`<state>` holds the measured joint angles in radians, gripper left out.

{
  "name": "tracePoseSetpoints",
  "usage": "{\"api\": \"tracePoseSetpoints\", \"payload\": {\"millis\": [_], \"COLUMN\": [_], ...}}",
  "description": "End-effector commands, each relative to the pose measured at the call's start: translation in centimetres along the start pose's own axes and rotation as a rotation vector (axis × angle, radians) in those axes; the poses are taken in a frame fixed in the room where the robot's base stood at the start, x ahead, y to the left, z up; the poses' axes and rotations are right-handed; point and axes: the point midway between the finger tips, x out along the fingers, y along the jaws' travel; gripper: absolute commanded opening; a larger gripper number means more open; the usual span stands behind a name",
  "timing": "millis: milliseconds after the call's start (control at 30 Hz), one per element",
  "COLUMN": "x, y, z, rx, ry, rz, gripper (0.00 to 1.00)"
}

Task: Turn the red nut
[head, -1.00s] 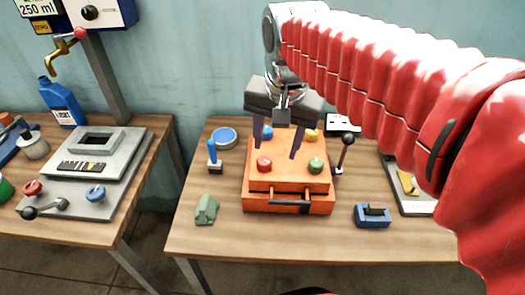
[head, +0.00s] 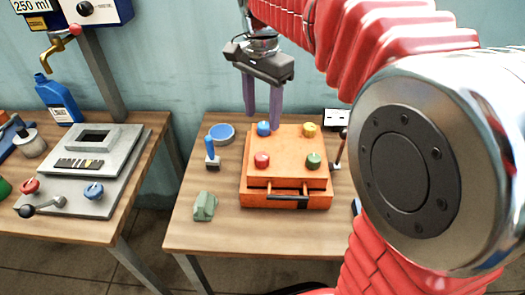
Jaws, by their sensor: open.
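The red nut (head: 262,160) sits on the front left corner of the top of an orange box (head: 288,180) on the right-hand table. My gripper (head: 262,124) is open and empty, with its two purple-grey fingers pointing down. I cannot tell the exact height of the fingertips over the box. A yellow nut (head: 309,130) is at the back right and a green nut (head: 313,160) at the front right.
A blue-handled lever (head: 211,150), a blue round dish (head: 221,134) and a green block (head: 205,207) stand left of the box. A black-knobbed lever (head: 341,148) stands at its right. My arm hides the table's right side. Another table with a grey machine (head: 95,165) is at left.

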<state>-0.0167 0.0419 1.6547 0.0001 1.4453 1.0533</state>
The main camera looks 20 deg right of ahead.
Motion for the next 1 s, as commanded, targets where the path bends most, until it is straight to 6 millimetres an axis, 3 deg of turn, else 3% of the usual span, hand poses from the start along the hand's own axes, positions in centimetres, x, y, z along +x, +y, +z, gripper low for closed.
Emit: {"api": "tracePoseSetpoints", "payload": {"millis": [267, 1000], "x": [1.8, 12.7], "y": [0.0, 0.0], "z": [0.0, 0.1], "rx": [-0.001, -0.002], "ry": [-0.001, -0.001], "rz": [0.002, 0.003], "gripper": [0.51, 0.51]}}
